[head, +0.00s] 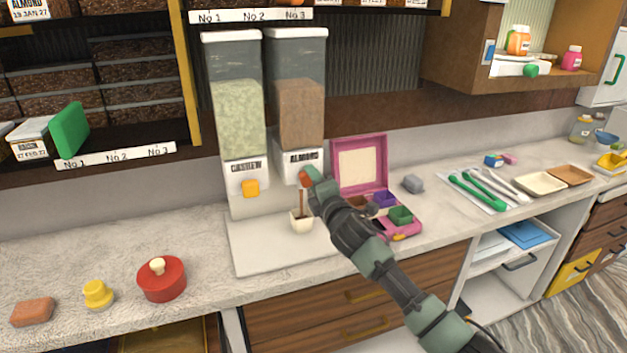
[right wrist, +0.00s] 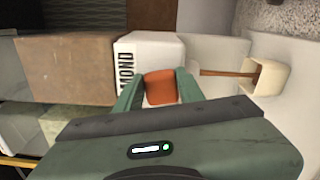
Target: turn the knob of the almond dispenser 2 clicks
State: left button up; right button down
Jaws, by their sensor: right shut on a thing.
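The almond dispenser (head: 301,100) stands at the back of the counter, a clear bin of brown contents above a white base labelled ALMOND. Its orange-red knob (head: 305,178) sits on the front of the base. My right gripper (head: 312,180) is shut on the knob, which also shows between its two green fingers in the right wrist view (right wrist: 160,87). The knob's turn angle cannot be told. My left gripper is not in view.
The cashew dispenser (head: 237,110) with a yellow-orange knob (head: 251,188) stands directly left. An open pink box (head: 362,170) with small coloured compartments is close to the right of my arm. A red pot (head: 162,279) is at the left; counter between is clear.

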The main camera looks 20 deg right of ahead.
jog(key=shift+f+m, duration=0.15)
jog(key=shift+m, duration=0.95)
jog(key=c, duration=0.9)
grip_release()
jog(key=shift+s, duration=0.15)
jog(key=s, duration=0.3)
jog(key=s+b, duration=0.1)
jog(key=s, duration=0.3)
jog(key=shift+s+d+b, duration=0.2)
jog(key=shift+s+b, duration=0.1)
